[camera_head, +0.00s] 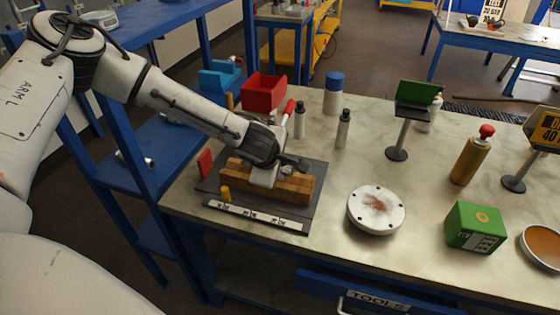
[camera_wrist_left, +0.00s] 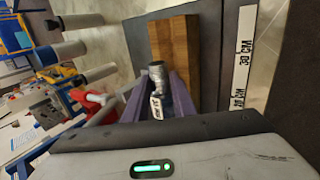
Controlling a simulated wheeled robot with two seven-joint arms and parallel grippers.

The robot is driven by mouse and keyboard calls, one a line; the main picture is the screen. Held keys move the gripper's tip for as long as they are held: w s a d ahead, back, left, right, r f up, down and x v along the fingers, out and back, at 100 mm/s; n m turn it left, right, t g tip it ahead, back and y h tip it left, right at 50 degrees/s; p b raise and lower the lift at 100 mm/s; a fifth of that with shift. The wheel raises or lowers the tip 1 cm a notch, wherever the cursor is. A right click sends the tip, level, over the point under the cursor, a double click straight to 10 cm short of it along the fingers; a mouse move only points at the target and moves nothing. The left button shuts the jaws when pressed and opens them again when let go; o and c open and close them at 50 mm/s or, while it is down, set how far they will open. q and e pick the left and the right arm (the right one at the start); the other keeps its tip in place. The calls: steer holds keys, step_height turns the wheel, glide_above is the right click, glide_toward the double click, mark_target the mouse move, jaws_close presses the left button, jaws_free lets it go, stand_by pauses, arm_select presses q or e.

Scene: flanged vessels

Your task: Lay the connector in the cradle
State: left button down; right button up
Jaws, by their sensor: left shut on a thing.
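The connector (camera_wrist_left: 157,72) is a small grey metal fitting with a white label, held between the two purple fingers of my left gripper (camera_wrist_left: 160,92) in the left wrist view. The cradle is a brown wooden block (camera_head: 290,190) on a dark mat in the head view; it also shows in the left wrist view (camera_wrist_left: 176,40). My left gripper (camera_head: 283,171) is shut on the connector, low at the cradle. The connector overlaps the wood in the wrist view; I cannot tell whether it touches. The gripper hides part of the cradle. My right gripper is not in view.
A ruler strip (camera_head: 255,216) lies along the mat's front edge. A red bin (camera_head: 264,91) and grey bottles (camera_head: 343,128) stand behind. A white flanged disc (camera_head: 376,209) and a green box (camera_head: 475,227) stand to the right, with bare tabletop between.

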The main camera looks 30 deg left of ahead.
arm_select(q)
steer(key=shift+w+f, duration=0.1)
steer(key=shift+f, duration=0.2)
steer(key=shift+f, duration=0.45)
stand_by(0.3)
steer(key=c, duration=1.4)
jaws_free()
steer(key=shift+s+f, duration=0.1)
steer(key=shift+s, duration=0.1)
steer(key=shift+s+d+f, duration=0.1)
steer(key=shift+f, duration=0.05)
steer(key=shift+s, duration=0.1)
steer(key=shift+s+d+r, duration=0.1)
steer(key=shift+r, duration=0.3)
steer(key=a+v, duration=0.1)
steer(key=v, duration=0.8)
steer(key=shift+w+d+r, duration=0.2)
steer(key=shift+d+r, duration=0.15)
steer(key=shift+r, duration=0.3)
